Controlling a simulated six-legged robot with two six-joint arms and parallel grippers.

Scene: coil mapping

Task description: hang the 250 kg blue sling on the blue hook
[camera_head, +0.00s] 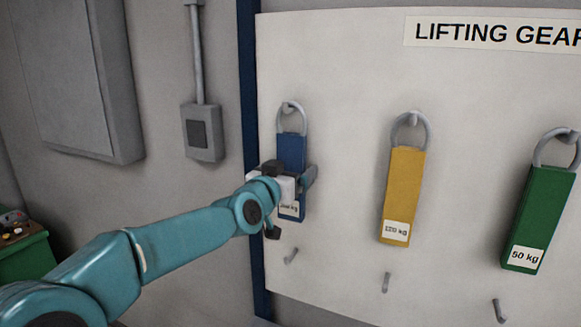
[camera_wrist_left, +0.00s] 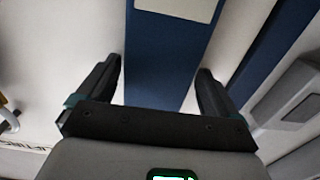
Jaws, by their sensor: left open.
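The blue sling (camera_head: 291,148) hangs upright by its grey ring from an upper peg at the left of the white board. Its white label is partly covered by my gripper, so the weight is not fully readable. My left gripper (camera_head: 291,177) is at the lower half of the sling. In the left wrist view, the blue sling (camera_wrist_left: 165,50) runs between the two spread fingers of the left gripper (camera_wrist_left: 159,80), with gaps visible beside it. No hook looks blue; a grey empty hook (camera_head: 290,256) sits below the blue sling. My right gripper is not in view.
A yellow 120 kg sling (camera_head: 404,190) and a green 50 kg sling (camera_head: 541,215) hang to the right. Empty hooks (camera_head: 386,282) and (camera_head: 499,310) sit below them. A blue post (camera_head: 249,90) edges the board. A grey switch box (camera_head: 202,133) is on the wall left.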

